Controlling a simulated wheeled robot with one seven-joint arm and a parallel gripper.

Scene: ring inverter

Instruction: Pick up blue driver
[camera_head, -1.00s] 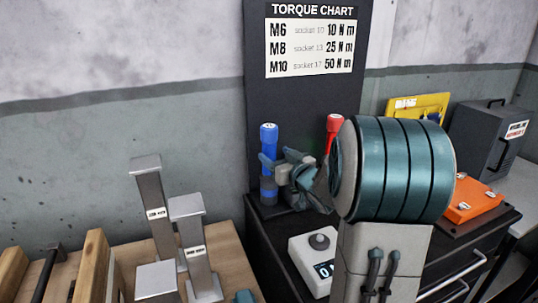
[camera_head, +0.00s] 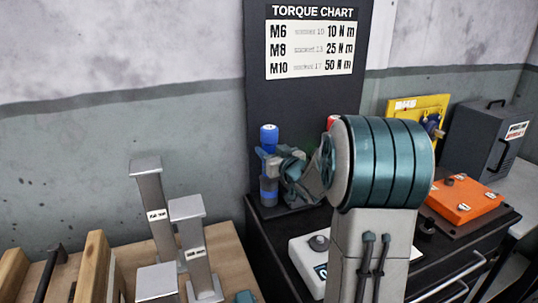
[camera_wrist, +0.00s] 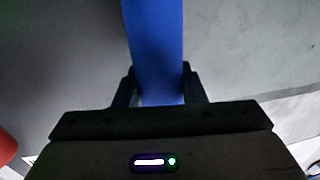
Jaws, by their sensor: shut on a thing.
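The blue driver (camera_head: 268,139) stands upright on the black cabinet top, in front of the dark torque chart board. My gripper (camera_head: 267,165) is shut around its middle, coming in from the right. In the wrist view the driver's blue body (camera_wrist: 155,45) runs down between the two dark fingers (camera_wrist: 158,88), which press on either side of it. The driver's lower end still shows below the gripper in the head view. Whether its base touches the cabinet top is hard to tell.
A red driver (camera_head: 331,122) is mostly hidden behind my arm. A white torque tester (camera_head: 309,257) sits in front on the black cabinet. Grey metal posts (camera_head: 191,240) stand on the wooden bench at left. An orange case (camera_head: 462,200) lies at right.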

